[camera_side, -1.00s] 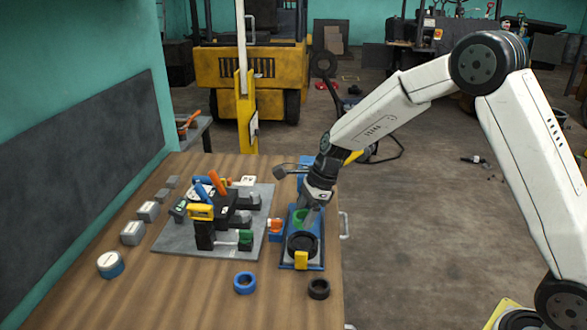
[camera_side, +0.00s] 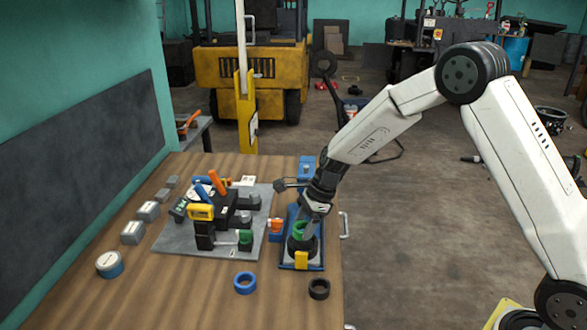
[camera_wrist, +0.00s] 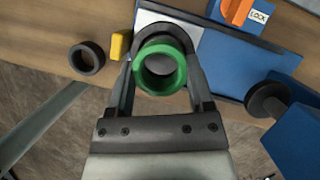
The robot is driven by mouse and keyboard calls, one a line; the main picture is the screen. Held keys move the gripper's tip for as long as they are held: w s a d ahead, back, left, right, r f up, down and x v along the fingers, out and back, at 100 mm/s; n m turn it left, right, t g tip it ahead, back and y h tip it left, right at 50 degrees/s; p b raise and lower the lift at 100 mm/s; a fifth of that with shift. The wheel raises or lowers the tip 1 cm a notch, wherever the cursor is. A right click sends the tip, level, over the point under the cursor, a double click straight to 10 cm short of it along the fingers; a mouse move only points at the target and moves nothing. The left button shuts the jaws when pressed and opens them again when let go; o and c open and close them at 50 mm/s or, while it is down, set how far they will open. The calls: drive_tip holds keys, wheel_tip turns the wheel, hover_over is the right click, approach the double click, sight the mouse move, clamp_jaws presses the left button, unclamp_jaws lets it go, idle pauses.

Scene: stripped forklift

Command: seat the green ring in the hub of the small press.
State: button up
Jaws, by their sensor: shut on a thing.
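The green ring (camera_side: 299,231) is held in my gripper (camera_side: 308,222), at the black hub (camera_side: 301,246) of the small press (camera_side: 284,260). In the wrist view the green ring (camera_wrist: 160,90) sits between the two fingers of my gripper (camera_wrist: 160,72), which are shut on its sides. The hub (camera_wrist: 158,28) shows there as a dark arc behind the ring. The ring overlaps the hub and looks to be above it, with its opening facing the camera. I cannot tell whether the ring touches the hub, because the fingers and ring hide most of it.
A yellow block (camera_side: 301,260) is at the press's front end. A blue ring (camera_side: 245,291) and a black ring (camera_side: 319,296) lie on the wooden table in front. An orange lever (camera_wrist: 237,10) marked LOCK is beside the press. A grey fixture plate (camera_side: 178,246) with several parts stands left.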

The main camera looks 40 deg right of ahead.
drive_tip(key=shift+f, duration=0.9)
drive_tip(key=shift+f, duration=0.5)
idle(1.6)
drive_tip(key=o, duration=1.2)
drive_tip(key=shift+r, duration=0.1)
drive_tip(key=shift+r, duration=3.9)
drive_tip(key=s+d+n+h, duration=0.1)
drive_tip(key=s+n, duration=0.6)
drive_tip(key=s+d+n+h, duration=0.1)
drive_tip(key=s+n, duration=0.6)
drive_tip(key=n, duration=0.1)
drive_tip(key=s+n+t+h, duration=0.1)
drive_tip(key=s+n+h, duration=0.1)
drive_tip(key=s+n, duration=0.5)
drive_tip(key=shift+s+d+f, duration=0.1)
drive_tip(key=shift+d+f, duration=0.05)
drive_tip(key=shift+d, duration=0.25)
